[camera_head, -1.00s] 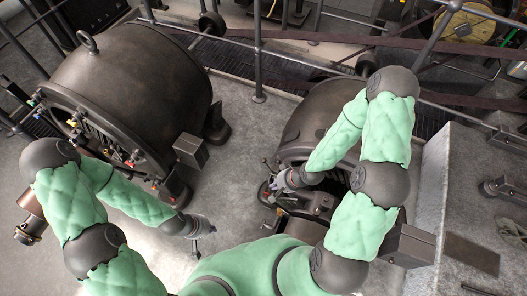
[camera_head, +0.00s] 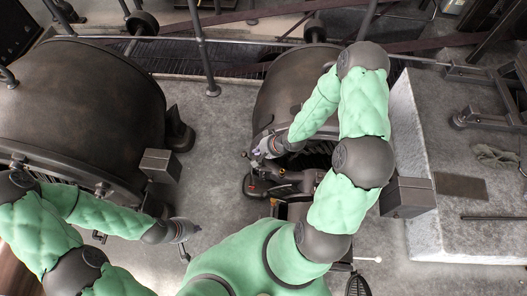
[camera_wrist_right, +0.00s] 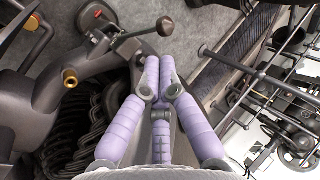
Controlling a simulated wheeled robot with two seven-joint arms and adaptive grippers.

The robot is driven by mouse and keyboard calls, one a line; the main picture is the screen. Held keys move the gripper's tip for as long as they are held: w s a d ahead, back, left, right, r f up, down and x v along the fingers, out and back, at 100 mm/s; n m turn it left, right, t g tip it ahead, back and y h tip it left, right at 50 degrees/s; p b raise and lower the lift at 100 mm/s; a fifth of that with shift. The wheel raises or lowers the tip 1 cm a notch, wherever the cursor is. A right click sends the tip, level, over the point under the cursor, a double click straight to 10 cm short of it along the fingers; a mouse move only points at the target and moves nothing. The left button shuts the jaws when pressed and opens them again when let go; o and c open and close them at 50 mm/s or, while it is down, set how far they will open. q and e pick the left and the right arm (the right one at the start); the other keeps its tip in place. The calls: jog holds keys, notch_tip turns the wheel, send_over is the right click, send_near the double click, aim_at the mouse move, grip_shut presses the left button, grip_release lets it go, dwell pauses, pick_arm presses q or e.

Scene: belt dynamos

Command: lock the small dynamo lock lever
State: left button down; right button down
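The small dynamo (camera_head: 287,85) is a dark, rounded machine in the middle of the head view, partly hidden by my right arm. My right gripper (camera_head: 262,148) is at its front left side. In the wrist view the purple fingers of my right gripper (camera_wrist_right: 160,64) are together, with nothing visible between them. A thin lever with a dark ball knob (camera_wrist_right: 164,26) lies just beyond the fingertips, seemingly apart from them. I cannot tell for sure that it is the lock lever. My left gripper (camera_head: 187,230) hangs over the floor at lower left; its fingers are too small to read.
A large dark dynamo (camera_head: 85,95) fills the left side. A metal railing (camera_head: 203,50) runs behind the machines. A pale stone block (camera_head: 425,215) stands at the right. Bare floor lies between the dynamos.

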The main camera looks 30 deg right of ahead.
aim_at(246, 155)
jog(key=b+x, duration=0.3)
jog(key=x, duration=0.3)
jog(key=shift+f, duration=0.25)
jog(key=shift+w+a, duration=0.1)
jog(key=shift+a, duration=0.05)
jog(key=shift+w+a+p, duration=0.15)
jog(key=shift+a+p, duration=0.15)
jog(key=shift+w+a+f+p, duration=0.2)
jog(key=shift+w+a+p, duration=0.15)
jog(key=shift+w+a, duration=0.25)
jog(key=shift+f, duration=0.1)
jog(key=shift+s+d, duration=0.1)
jog(key=shift+s+d+r+p, duration=0.2)
jog(key=shift+s+d+p, duration=0.2)
jog(key=shift+d+p, duration=0.1)
